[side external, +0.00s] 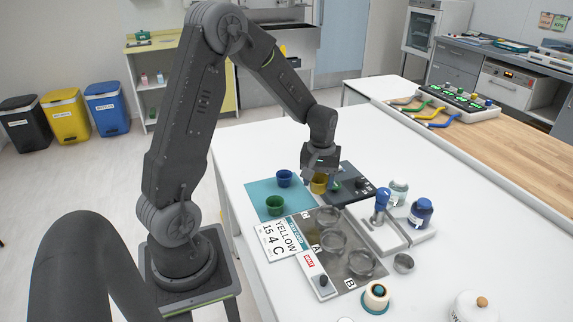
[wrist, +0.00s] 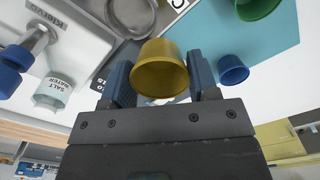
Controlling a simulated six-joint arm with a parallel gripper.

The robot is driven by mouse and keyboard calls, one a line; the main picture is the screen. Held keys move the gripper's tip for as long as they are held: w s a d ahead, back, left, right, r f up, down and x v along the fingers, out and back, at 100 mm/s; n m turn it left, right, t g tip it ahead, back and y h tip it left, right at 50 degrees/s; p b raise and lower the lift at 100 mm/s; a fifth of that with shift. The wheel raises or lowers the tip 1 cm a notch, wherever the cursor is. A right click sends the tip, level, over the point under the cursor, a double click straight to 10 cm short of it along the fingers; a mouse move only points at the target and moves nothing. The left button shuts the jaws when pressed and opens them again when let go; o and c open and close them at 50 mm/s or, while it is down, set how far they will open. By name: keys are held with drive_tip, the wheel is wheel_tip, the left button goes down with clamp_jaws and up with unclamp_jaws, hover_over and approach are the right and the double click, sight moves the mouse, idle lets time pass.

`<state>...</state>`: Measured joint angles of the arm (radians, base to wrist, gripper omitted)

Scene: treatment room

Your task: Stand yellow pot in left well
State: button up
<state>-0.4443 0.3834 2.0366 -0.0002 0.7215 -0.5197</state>
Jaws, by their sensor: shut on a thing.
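The yellow pot (side external: 319,184) is between the fingers of my gripper (side external: 321,172), at the right edge of the teal mat beside a dark panel. In the wrist view the yellow pot (wrist: 160,72) sits between the two blue fingers of my gripper (wrist: 160,84), open rim showing. Whether it clears the surface is hard to tell. A grey tray (side external: 346,244) with several round wells lies in front of the gripper, lettered A, B and C. The wells look empty. Part of one well (wrist: 131,14) shows at the top of the wrist view.
A blue pot (side external: 284,178) and a green pot (side external: 275,205) stand on the teal mat (side external: 258,190). A card (side external: 277,241) reads "YELLOW 15 4 C". A blue-topped stamp-like tool (side external: 381,205) and bottles (side external: 420,213) stand right of the tray. White table is clear at the back left.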

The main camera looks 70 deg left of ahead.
drive_tip(key=w+d+m, duration=0.1)
drive_tip(key=w+d, duration=0.1)
drive_tip(key=d, duration=0.2)
hover_over(328, 218)
drive_tip(key=shift+f, duration=3.25)
drive_tip(key=shift+f, duration=0.55)
drive_tip(key=o, duration=0.6)
drive_tip(key=shift+r, duration=0.1)
wheel_tip(328, 218, up, 11)
drive_tip(key=shift+m, duration=0.3)
drive_tip(key=s+d+r+m+t, duration=0.2)
drive_tip(key=s+d+r+m, duration=0.2)
drive_tip(key=s, duration=0.5)
drive_tip(key=s+d+r+m+t, duration=0.3)
drive_tip(key=s+d+r+m, duration=0.2)
drive_tip(key=s+d+r, duration=0.3)
wheel_tip(328, 218, up, 2)
drive_tip(key=shift+s+d+r+t, duration=0.15)
drive_tip(key=shift+s+d+t, duration=0.2)
drive_tip(key=shift+d, duration=0.2)
